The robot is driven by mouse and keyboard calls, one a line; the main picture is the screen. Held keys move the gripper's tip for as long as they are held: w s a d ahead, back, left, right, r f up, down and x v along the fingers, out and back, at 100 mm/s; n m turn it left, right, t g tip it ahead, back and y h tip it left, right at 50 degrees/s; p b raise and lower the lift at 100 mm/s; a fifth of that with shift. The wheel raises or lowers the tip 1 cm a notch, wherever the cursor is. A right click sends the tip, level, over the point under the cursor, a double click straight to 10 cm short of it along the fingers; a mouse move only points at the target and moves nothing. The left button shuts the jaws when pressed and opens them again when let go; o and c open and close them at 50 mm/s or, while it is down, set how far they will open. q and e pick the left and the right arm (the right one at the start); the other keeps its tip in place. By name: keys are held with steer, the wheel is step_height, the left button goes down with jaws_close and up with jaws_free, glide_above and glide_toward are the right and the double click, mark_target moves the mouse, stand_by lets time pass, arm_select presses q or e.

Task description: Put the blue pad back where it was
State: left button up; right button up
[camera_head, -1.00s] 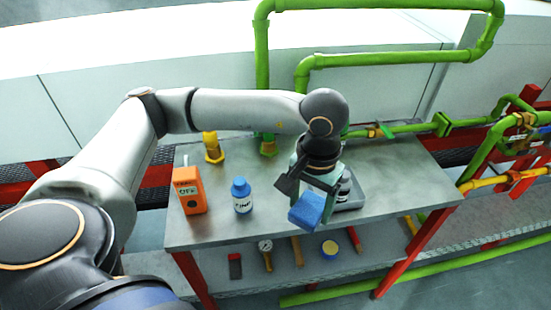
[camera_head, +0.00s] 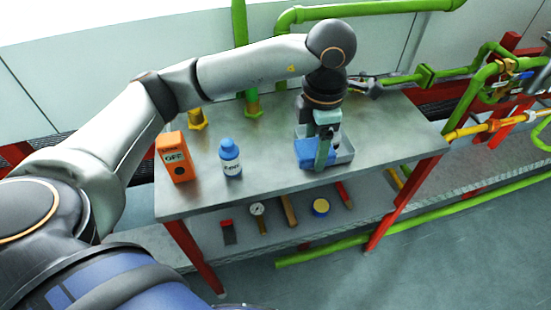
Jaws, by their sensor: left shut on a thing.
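The blue pad (camera_head: 306,153) is between the fingers of my left gripper (camera_head: 321,152), which points down and is shut on it. The pad is at the left part of a shallow grey tray (camera_head: 345,156) on the metal table. I cannot tell whether the pad touches the tray floor. The gripper hides part of the pad and of the tray's inside. My right gripper is not in view.
An orange box (camera_head: 174,158) and a white bottle with a blue cap (camera_head: 230,158) stand left of the tray on the table (camera_head: 265,172). Yellow and green fittings stand behind. A lower shelf holds a gauge (camera_head: 257,210), a yellow-and-blue roll (camera_head: 320,207) and tools.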

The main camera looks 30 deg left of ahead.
arm_select(q)
steer(key=n, duration=0.4)
steer(key=w+n, duration=0.1)
steer(key=n, duration=0.2)
steer(key=shift+d+f+b, duration=0.1)
steer(key=shift+d+b, duration=0.2)
steer(key=shift+d, duration=0.05)
steer(key=n, duration=0.7)
steer(key=shift+w+d, duration=0.25)
steer(key=shift+w, duration=0.1)
steer(key=shift+w+a+f+n, duration=0.1)
steer(key=shift+a+f+n, duration=0.1)
steer(key=shift+a+n, duration=0.1)
glide_toward(275, 158)
steer(key=d+r, duration=0.2)
steer(key=d, duration=0.2)
steer(key=a+f, duration=0.1)
steer(key=f, duration=0.1)
steer(key=a+f, duration=0.1)
steer(key=a, duration=0.1)
steer(key=shift+f+p, duration=0.4)
steer(key=shift+w+a+f, duration=0.1)
steer(key=shift+a+f, duration=0.25)
steer(key=shift+f, duration=0.15)
step_height(275, 158, down, 3)
steer(key=shift+a+f+p, duration=0.1)
steer(key=shift+a+p, duration=0.1)
steer(key=shift+p, duration=0.2)
steer(key=shift+f, duration=0.2)
